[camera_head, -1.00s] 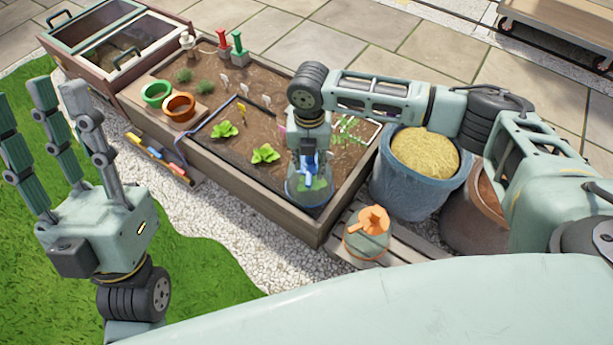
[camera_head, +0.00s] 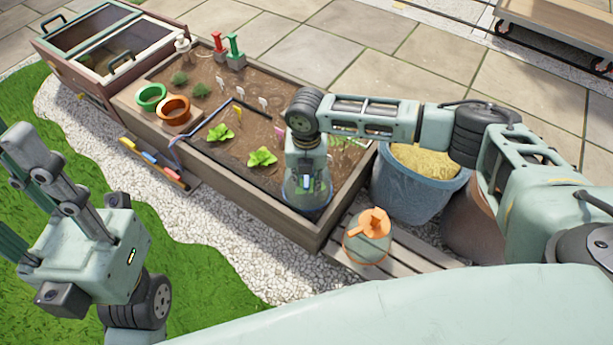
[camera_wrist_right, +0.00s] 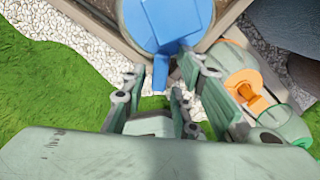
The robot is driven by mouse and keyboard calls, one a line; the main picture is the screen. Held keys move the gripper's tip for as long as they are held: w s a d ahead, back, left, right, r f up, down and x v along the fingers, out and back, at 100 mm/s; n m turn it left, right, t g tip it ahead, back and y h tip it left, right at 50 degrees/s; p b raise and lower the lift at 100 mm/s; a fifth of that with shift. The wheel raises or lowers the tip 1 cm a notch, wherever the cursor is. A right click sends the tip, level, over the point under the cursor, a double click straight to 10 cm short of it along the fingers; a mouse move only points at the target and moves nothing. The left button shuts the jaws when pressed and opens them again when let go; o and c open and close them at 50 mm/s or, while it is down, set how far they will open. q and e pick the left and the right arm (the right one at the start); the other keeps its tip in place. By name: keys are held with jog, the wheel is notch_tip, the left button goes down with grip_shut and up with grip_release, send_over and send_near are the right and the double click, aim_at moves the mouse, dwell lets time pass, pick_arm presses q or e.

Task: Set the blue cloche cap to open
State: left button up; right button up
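The clear cloche (camera_head: 308,197) stands in the front right corner of the planting bed, under my right gripper (camera_head: 306,172). Its blue cap (camera_wrist_right: 176,22) shows at the top of the right wrist view, with a blue tab pointing down toward my palm. My right gripper (camera_wrist_right: 164,72) has its fingers apart on either side of the blue tab; firm contact is not clear. In the head view the gripper hides most of the cap. My left gripper (camera_head: 32,190) is open and empty over the grass, its fingers partly cut off by the left edge.
The wooden bed (camera_head: 262,205) holds seedlings and white labels. An orange-topped jar (camera_head: 368,246) stands on slats near my right arm, beside a blue straw-filled tub (camera_head: 412,195).

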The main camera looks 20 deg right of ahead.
grip_shut()
jog(key=shift+d, duration=0.1)
dwell(0.4)
